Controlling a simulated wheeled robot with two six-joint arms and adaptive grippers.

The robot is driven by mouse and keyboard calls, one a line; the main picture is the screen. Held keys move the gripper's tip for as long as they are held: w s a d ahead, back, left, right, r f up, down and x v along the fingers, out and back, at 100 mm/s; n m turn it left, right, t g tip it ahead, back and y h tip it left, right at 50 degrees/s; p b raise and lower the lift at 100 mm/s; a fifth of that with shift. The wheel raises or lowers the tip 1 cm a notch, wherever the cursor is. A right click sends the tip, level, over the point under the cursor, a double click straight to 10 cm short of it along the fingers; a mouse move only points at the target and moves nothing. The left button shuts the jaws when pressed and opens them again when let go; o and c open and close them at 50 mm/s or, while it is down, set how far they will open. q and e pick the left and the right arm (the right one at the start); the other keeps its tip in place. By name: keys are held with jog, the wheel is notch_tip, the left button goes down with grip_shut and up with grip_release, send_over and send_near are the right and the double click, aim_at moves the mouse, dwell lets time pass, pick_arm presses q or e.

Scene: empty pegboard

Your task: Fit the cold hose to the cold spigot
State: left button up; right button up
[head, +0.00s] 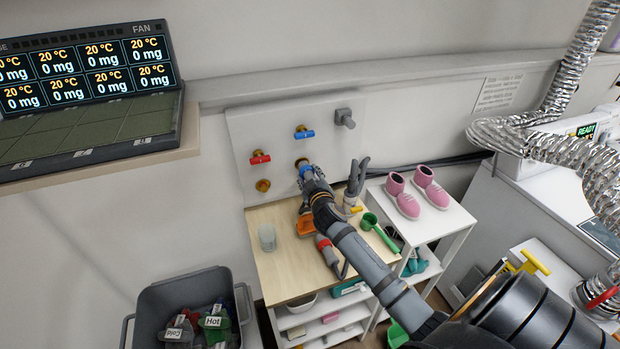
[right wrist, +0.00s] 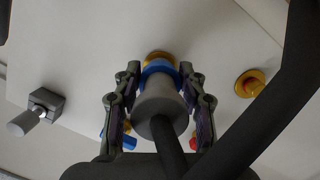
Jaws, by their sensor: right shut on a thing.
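The cold hose (right wrist: 158,100) ends in a grey connector with a blue ring. My right gripper (head: 305,172) is shut on it, one finger on each side in the right wrist view (right wrist: 158,90). The brass cold spigot (right wrist: 159,57) shows just behind the blue ring, in line with the connector. In the head view it is under the blue-handled valve (head: 303,133), mostly hidden by the gripper. I cannot tell whether the connector is seated on it. My left gripper is not in view.
A bare brass spigot (head: 263,186) sits below the red-handled valve (head: 260,158). A red-ringed hose connector (head: 325,246) lies on the wooden worktop (head: 277,272), near a clear cup (head: 267,237). A grey knob (head: 345,118) sticks out at upper right. Pink shoes (head: 402,196) stand on a white shelf.

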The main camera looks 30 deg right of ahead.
jog(key=shift+w+d+r, duration=0.1)
jog(key=shift+w, duration=0.3)
jog(key=o, duration=1.3)
jog(key=shift+s, duration=0.1)
jog(key=v, duration=1.1)
jog(key=shift+s, duration=0.35)
